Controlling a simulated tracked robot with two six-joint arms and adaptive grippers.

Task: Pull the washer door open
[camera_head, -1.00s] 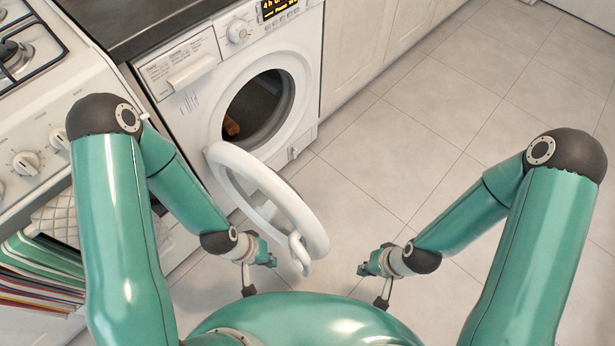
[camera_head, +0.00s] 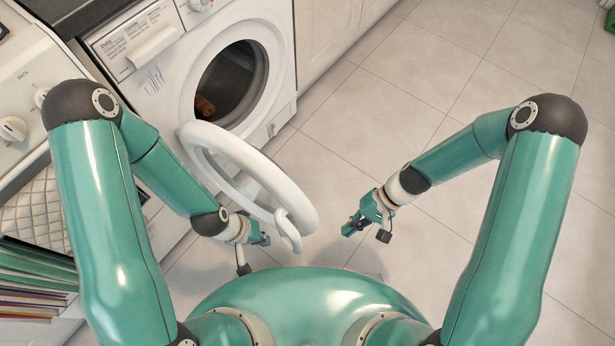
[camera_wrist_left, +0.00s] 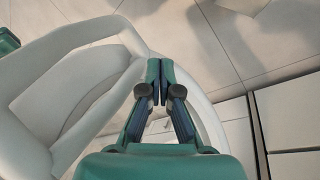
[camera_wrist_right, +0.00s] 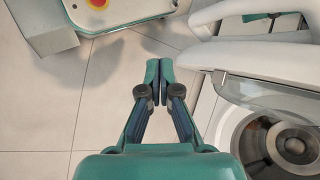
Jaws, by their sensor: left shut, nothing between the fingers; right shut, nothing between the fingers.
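The white washer (camera_head: 170,95) stands under the counter with its round door (camera_head: 250,160) swung out toward me, and the dark drum opening (camera_head: 228,82) is uncovered. The door's handle (camera_head: 288,232) is on its near edge. My left gripper (camera_head: 262,239) is shut and empty, just left of the handle; whether it touches the door cannot be told. In the left wrist view the shut fingers (camera_wrist_left: 159,75) lie in front of the white door ring (camera_wrist_left: 205,115). My right gripper (camera_head: 350,226) is shut and empty, right of the door and apart from it; its fingertips (camera_wrist_right: 159,70) show in the right wrist view.
A stove (camera_head: 25,110) and an open compartment with striped books or cloths (camera_head: 35,275) are at the left. White cabinets (camera_head: 335,35) run right of the washer. A brown item (camera_head: 205,106) lies in the drum.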

